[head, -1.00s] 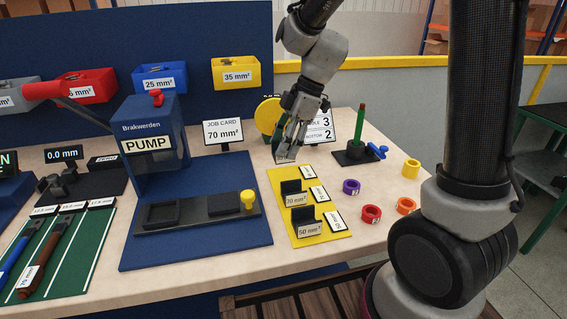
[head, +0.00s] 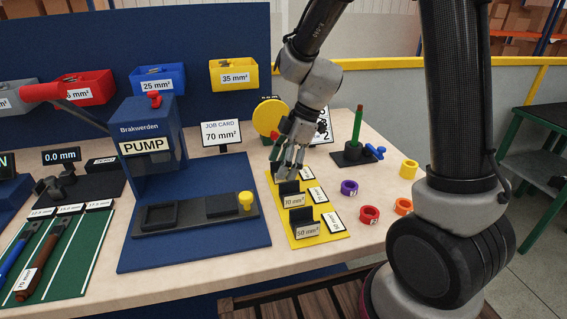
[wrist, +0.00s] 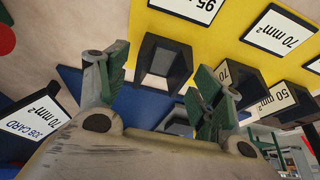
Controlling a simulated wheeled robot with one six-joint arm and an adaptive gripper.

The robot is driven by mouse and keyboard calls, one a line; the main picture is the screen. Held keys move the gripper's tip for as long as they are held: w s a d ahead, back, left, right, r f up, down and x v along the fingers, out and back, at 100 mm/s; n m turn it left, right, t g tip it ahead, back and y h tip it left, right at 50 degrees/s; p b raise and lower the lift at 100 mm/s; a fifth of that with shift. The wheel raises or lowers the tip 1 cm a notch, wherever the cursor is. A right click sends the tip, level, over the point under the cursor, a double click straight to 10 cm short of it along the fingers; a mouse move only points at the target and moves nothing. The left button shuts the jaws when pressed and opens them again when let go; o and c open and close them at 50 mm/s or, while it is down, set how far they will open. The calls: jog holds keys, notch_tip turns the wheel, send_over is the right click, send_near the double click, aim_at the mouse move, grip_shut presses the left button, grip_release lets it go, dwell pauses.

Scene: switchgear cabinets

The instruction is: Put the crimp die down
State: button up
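My gripper (head: 288,172) is low over the far end of the yellow die board (head: 322,236). In the wrist view a dark crimp die (wrist: 163,62) is between my two green-padded fingers (wrist: 160,85), near the 95 label. The fingers look spread, with a gap on each side of the die. Whether the die rests fully on the board is unclear. Two other black dies stand nearer on the board, marked 70 mm² (head: 290,188) and 50 mm² (head: 303,219).
The blue press (head: 151,140) with its PUMP sign stands left, on a blue base. A job card (head: 221,133) reads 70 mm². Purple (head: 349,187), red (head: 369,214), orange (head: 403,206) and yellow (head: 409,169) rings lie right. A stand with a green post (head: 358,130) is behind.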

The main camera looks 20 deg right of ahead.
jog(key=v, duration=1.2)
jog(key=shift+r, duration=0.2)
jog(key=s+d+r+m+t+h, duration=0.2)
jog(key=s+d+m, duration=0.5)
jog(key=s+m, duration=0.2)
jog(key=s+d+r+m+t+h, duration=0.2)
jog(key=s+d+r+m, duration=0.1)
jog(key=s+d+m, duration=0.5)
jog(key=s+m, duration=0.1)
jog(key=s, duration=0.1)
jog(key=shift+s+r, duration=0.25)
jog(key=shift+s, duration=0.15)
jog(key=shift+d, duration=0.1)
